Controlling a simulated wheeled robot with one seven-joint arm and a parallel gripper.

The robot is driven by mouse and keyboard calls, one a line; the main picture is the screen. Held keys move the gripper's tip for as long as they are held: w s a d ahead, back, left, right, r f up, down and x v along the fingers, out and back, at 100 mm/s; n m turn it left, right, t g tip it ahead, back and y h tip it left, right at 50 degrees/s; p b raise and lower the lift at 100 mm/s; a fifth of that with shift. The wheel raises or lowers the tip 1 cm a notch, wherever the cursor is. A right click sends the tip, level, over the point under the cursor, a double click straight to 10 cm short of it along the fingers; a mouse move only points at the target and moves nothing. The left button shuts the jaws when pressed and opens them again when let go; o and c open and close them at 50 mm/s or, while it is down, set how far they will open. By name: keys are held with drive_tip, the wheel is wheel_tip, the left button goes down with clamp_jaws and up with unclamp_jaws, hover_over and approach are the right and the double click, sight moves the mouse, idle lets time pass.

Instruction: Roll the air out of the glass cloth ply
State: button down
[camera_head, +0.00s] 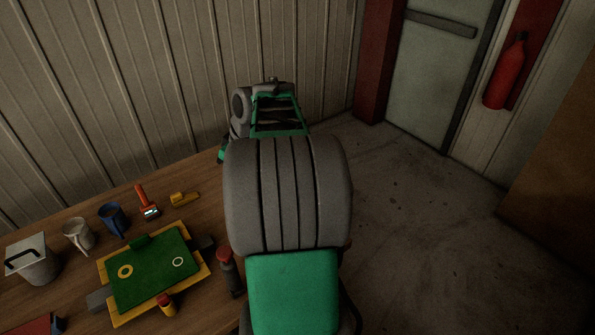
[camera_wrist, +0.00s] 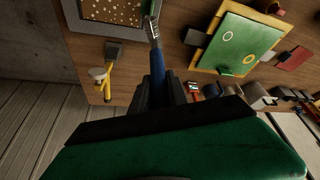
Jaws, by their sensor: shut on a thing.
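My gripper (camera_wrist: 160,92) is shut on the blue handle (camera_wrist: 158,66) of a roller in the wrist view. The roller's ribbed metal head (camera_wrist: 152,32) points away from the gripper and lies at the right edge of a grey-rimmed tray or mould (camera_wrist: 108,31). Inside that rim is a brown surface covered with pale dots (camera_wrist: 110,10), cut off by the top of the picture. I cannot tell whether the roller head touches it. In the head view my own arm hides the gripper, the roller and the dotted surface.
On the wooden bench (camera_head: 190,170) are a green board (camera_head: 150,275) in a yellow frame, a blue mug (camera_head: 112,219), a pale mug (camera_head: 78,235), a lidded bucket (camera_head: 38,268), an orange-handled meter (camera_head: 147,202) and a yellow piece (camera_head: 185,198). Open floor (camera_head: 410,220) lies to the right.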

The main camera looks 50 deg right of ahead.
drive_tip(key=s+d+f+n, duration=0.1)
drive_tip(key=s+d+f, duration=0.1)
drive_tip(key=s+d, duration=0.4)
drive_tip(key=s+d+f, duration=0.2)
drive_tip(key=s+d, duration=0.2)
drive_tip(key=d, duration=0.5)
drive_tip(key=w+d+p, duration=0.1)
drive_tip(key=w+p, duration=0.1)
drive_tip(key=w, duration=0.5)
drive_tip(key=w+a+b, duration=0.3)
drive_tip(key=a+b, duration=0.1)
drive_tip(key=a, duration=0.7)
drive_tip(key=s+a+f+b, duration=0.2)
drive_tip(key=s+b, duration=0.2)
drive_tip(key=s, duration=0.2)
drive_tip(key=shift+s+f+y, duration=0.3)
drive_tip(key=shift+s+f, duration=0.05)
drive_tip(key=shift+a, duration=0.1)
drive_tip(key=shift+f+b, duration=0.75)
drive_tip(key=shift+f, duration=0.05)
